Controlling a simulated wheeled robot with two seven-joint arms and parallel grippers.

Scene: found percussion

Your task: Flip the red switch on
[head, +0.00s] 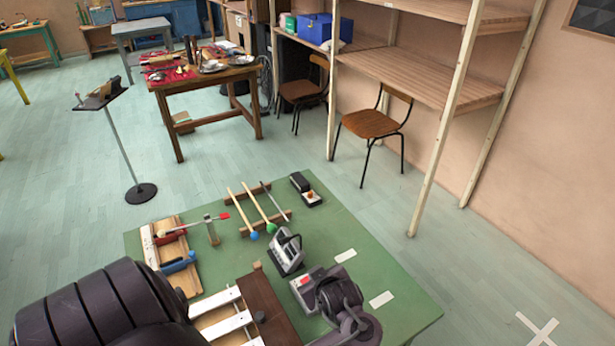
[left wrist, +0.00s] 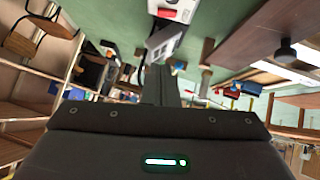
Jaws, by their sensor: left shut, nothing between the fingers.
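The red switch (head: 302,281) sits on top of a small light box (head: 305,293) on the green table, in the head view. In the left wrist view the red switch (left wrist: 166,13) and its box (left wrist: 185,10) show at the top edge. I cannot tell which way the switch is set. My left gripper (left wrist: 158,70) is shut and empty in the left wrist view, its thin fingers pointing past the box. In the head view dark parts of my arm (head: 343,305) stand just right of the box and partly cover it. Contact is not visible. My right gripper is not in view.
A grey device with a black handle (head: 287,252) stands just behind the box. White bars (head: 225,320) are at front left.

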